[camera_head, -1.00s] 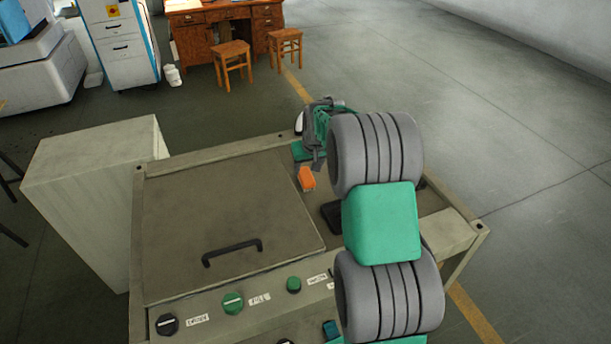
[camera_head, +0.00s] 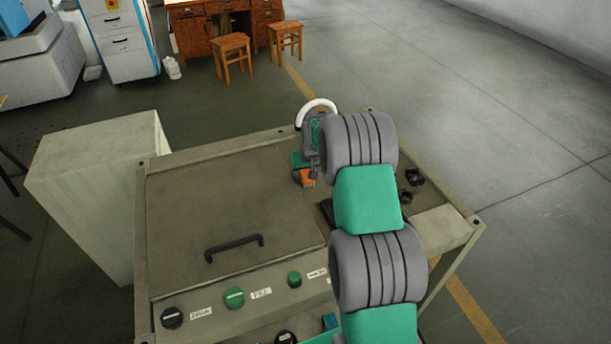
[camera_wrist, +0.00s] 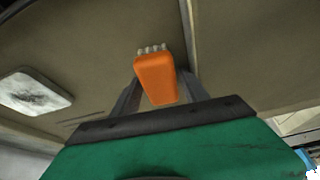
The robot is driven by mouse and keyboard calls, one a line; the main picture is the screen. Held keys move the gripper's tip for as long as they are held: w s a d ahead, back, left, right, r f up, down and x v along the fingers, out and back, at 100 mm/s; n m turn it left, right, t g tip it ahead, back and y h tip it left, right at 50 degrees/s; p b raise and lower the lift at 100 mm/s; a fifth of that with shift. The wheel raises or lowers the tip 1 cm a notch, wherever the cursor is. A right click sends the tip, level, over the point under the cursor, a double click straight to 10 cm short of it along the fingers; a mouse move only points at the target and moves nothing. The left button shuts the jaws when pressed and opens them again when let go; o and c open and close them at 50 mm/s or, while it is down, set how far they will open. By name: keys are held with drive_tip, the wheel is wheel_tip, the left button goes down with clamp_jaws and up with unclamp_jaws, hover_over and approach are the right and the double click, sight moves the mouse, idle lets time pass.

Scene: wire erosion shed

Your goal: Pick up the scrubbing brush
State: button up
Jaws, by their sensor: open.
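The scrubbing brush is an orange block (camera_wrist: 155,80) with pale bristle tufts along its far end in the wrist view. In the head view the brush (camera_head: 307,178) lies on the machine top, right of the hinged panel, partly covered by my arm. My gripper (camera_wrist: 162,76) is open, with a grey finger on each side of the brush in the wrist view. I cannot tell whether the fingers touch it or how far down they reach. In the head view my gripper (camera_head: 303,166) is right at the brush, its fingers mostly hidden.
The panel (camera_head: 225,205) with a black handle (camera_head: 234,247) fills the machine's left top. Knobs (camera_head: 234,297) line its front. Small black parts (camera_head: 413,178) lie to the right. A pale rounded plate (camera_wrist: 35,92) shows in the wrist view. A pale cabinet (camera_head: 95,185) stands left.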

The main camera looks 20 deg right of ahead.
drive_tip(key=shift+f, duration=0.15)
clamp_jaws()
idle(0.5)
drive_tip(key=shift+r, duration=0.55)
drive_tip(key=s+d+r+b, duration=0.5)
drive_tip(key=s+d+r, duration=0.4)
drive_tip(key=r, duration=0.3)
drive_tip(key=shift+s+d+r, duration=0.2)
drive_tip(key=shift+d, duration=0.5)
